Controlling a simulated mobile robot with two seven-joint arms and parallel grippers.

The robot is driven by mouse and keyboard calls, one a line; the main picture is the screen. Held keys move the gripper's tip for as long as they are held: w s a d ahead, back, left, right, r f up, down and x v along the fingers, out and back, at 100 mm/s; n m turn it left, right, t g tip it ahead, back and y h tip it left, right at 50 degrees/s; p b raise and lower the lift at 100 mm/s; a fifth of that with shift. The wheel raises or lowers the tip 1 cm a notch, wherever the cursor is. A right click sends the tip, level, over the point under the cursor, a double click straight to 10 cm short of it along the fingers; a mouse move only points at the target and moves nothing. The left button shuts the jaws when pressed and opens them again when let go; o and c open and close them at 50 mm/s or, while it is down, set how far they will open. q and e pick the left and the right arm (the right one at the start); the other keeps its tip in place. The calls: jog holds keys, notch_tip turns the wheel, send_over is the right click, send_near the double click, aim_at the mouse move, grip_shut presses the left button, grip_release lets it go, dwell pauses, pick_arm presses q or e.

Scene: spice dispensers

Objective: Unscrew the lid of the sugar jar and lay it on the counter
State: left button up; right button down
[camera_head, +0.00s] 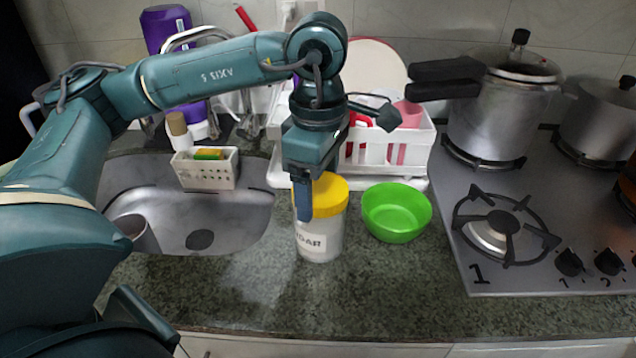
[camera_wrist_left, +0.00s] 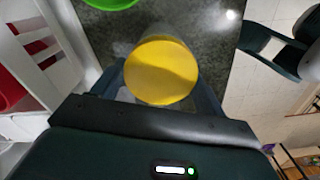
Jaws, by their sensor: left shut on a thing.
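The sugar jar (camera_head: 318,240) stands upright on the counter (camera_head: 250,292), a pale jar with a label reading partly "GAR". Its yellow lid (camera_head: 330,193) sits on top of the jar. My left gripper (camera_head: 306,200) comes down from above and is shut on the yellow lid, one finger showing on the lid's near side. In the left wrist view the round yellow lid (camera_wrist_left: 161,71) lies between the two fingers, and it hides most of the jar. My right gripper is not in either view.
A green bowl (camera_head: 396,212) stands just right of the jar. A white dish rack (camera_head: 420,151) is behind, and the sink (camera_head: 170,222) is at the left. The stove (camera_head: 500,262) with pots is at the right. The counter in front of the jar is clear.

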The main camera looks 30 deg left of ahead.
pick_arm(q)
jog(key=n, duration=0.4)
jog(key=shift+n+b, duration=0.3)
jog(key=shift+b, duration=0.1)
jog(key=n, duration=0.3)
jog(key=shift+s+n, duration=0.1)
jog(key=shift+n, duration=0.2)
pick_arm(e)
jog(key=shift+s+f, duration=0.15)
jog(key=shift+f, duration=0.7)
pick_arm(q)
jog(key=n, duration=0.6)
jog(key=shift+d, duration=0.15)
jog(key=shift+r+n, duration=0.1)
jog(key=shift+n, duration=1.4)
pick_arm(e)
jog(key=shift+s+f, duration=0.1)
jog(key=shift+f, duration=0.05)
pick_arm(q)
jog(key=n, duration=0.2)
jog(key=shift+n, duration=0.4)
jog(key=n, duration=0.6)
jog(key=shift+d+r+p, duration=0.1)
jog(key=shift+d+p, duration=0.05)
jog(key=shift+p, duration=0.15)
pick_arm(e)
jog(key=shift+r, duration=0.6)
